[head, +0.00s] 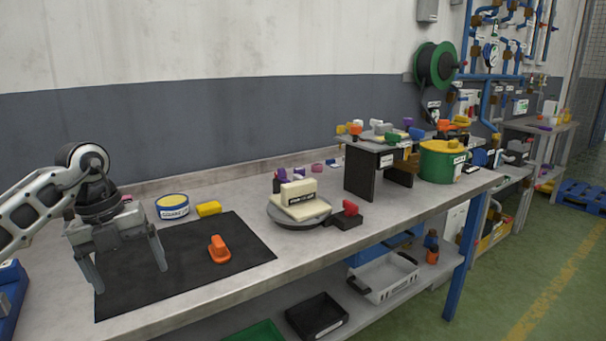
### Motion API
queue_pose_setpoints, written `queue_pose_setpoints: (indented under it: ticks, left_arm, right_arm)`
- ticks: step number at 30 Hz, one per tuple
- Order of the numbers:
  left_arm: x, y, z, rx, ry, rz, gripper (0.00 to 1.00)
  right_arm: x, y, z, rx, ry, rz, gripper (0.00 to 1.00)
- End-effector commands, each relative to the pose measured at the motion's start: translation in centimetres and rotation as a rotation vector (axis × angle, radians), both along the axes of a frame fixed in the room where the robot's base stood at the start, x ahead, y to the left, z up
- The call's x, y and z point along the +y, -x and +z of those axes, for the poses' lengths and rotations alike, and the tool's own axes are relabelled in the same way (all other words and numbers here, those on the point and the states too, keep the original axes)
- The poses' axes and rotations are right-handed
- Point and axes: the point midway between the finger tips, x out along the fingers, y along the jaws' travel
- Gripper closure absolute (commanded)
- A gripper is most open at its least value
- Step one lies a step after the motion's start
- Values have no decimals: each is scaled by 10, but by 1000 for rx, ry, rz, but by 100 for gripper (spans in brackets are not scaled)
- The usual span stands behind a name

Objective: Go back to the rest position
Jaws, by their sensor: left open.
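My left gripper (130,272) comes in from the left and points down over the left part of the black mat (187,287). Its two fingers are spread apart with nothing between them. An orange piece with a raised grip (219,249) lies on the mat to the right of the fingers, apart from them. A round grey turntable (300,219) stands further right on the bench and bears a cream block (299,203). My right gripper is not in view.
A blue-and-yellow tin (172,206) and a yellow block (208,209) stand behind the mat. A red-and-black piece (346,215) sits beside the turntable. A black stand (361,171) and a green pot (437,163) stand further right. The bench's front edge (310,255) is clear.

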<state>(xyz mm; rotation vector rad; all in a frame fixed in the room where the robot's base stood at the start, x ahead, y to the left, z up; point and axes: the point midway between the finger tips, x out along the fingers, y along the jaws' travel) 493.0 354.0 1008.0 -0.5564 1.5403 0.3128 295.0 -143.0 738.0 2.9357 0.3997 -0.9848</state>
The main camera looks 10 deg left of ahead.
Motion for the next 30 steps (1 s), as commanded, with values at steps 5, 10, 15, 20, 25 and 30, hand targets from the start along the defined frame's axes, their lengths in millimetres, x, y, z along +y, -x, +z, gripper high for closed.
queue_pose_setpoints:
  ticks: [5, 10, 15, 20, 25, 30]
  left_arm:
    - [-54, -2, -30, -32, 171, -121, 11]
    - [-126, 6, -57, -78, 427, -233, 11]
    - [-240, 38, -70, -168, 946, -256, 11]
    - [-297, 55, -49, -285, 1469, 68, 11]
    - [-276, 52, -71, -341, 1722, 746, 11]
    - [-229, 87, -164, -240, 1569, 1511, 11]
  right_arm:
    - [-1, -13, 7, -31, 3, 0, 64]
    - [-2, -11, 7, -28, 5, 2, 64]
    - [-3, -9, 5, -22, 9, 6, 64]
    - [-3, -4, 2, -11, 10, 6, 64]
    - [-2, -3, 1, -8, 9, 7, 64]
    - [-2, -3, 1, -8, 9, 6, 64]
